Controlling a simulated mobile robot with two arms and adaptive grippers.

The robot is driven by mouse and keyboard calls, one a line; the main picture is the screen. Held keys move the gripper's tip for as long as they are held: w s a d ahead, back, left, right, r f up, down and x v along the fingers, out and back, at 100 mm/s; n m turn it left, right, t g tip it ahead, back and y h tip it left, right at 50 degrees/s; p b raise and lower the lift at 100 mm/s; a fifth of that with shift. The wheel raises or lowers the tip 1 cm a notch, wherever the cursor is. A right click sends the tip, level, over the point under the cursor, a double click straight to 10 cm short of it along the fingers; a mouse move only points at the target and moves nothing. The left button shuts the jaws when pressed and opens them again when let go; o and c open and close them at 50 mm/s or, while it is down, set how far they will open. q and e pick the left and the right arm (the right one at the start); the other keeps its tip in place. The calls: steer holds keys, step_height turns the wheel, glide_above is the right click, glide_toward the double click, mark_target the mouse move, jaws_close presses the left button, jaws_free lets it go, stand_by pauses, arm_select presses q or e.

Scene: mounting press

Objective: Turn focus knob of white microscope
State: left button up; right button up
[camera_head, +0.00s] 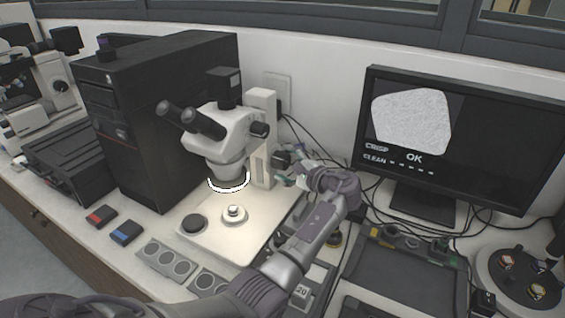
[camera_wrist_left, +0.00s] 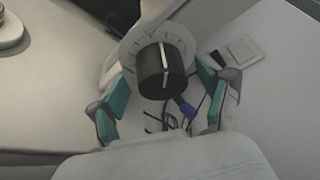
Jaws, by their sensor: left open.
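The white microscope (camera_head: 222,132) stands on its pale base plate (camera_head: 262,222) in the middle of the bench, with black eyepieces and a lit ring light. Its black focus knob (camera_wrist_left: 163,72) shows in the wrist view, on a pale round collar. My left gripper (camera_head: 291,166) is at the right side of the microscope's column. In the left wrist view its teal-padded fingers (camera_wrist_left: 163,88) are open, one on each side of the knob, with visible gaps. In the head view the knob is largely hidden by the gripper. My right gripper is not in view.
A black computer tower (camera_head: 150,110) stands left of the microscope. Loose cables lie behind the gripper. A dark tray (camera_head: 405,270) and a round sample holder (camera_head: 520,280) occupy the right bench.

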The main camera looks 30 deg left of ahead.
arm_select(q)
steer(key=v, duration=1)
steer(key=shift+d, duration=0.3)
steer(key=shift+s, duration=0.15)
stand_by(0.7)
